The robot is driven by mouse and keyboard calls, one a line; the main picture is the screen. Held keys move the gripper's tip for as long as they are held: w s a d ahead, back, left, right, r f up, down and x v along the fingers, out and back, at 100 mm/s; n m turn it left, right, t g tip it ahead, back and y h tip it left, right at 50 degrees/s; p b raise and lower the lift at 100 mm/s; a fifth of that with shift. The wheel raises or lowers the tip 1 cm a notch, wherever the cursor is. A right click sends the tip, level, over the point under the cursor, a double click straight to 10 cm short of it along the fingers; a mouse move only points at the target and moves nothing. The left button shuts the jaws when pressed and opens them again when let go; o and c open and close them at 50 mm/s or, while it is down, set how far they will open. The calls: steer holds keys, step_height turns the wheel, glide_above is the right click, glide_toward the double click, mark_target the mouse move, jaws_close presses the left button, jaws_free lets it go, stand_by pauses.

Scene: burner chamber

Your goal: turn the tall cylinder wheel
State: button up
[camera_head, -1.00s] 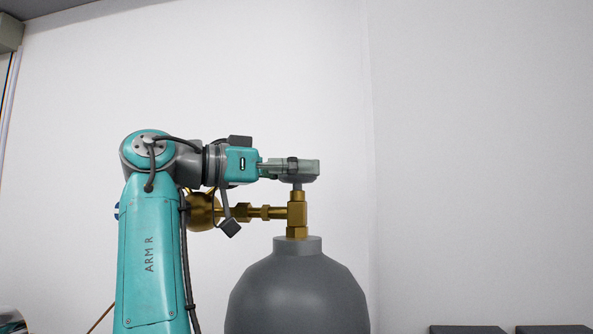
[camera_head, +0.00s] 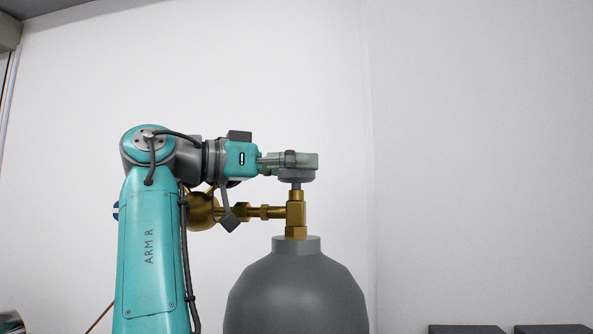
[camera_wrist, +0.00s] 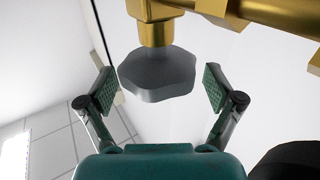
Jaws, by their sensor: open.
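The tall grey cylinder (camera_head: 296,290) stands upright with a brass valve (camera_head: 296,208) on its neck. Its wheel (camera_head: 296,177) is a grey lobed knob on top of the valve, partly covered by my fingers in the head view. My gripper (camera_head: 300,160) is level, with its fingers at the wheel's top edge and slightly above it. In the wrist view, the wheel (camera_wrist: 157,75) appears between the two spread fingers of my gripper (camera_wrist: 159,88), with a gap on both sides. The gripper is open and holds nothing.
A brass side pipe (camera_head: 262,212) runs left from the valve to a round brass part (camera_head: 203,211) behind my arm. Dark blocks (camera_head: 467,328) show at the lower right. The space above and right of the wheel is clear before a white wall.

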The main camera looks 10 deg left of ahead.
step_height(320, 180, up, 9)
steer(key=shift+r, duration=0.15)
stand_by(0.4)
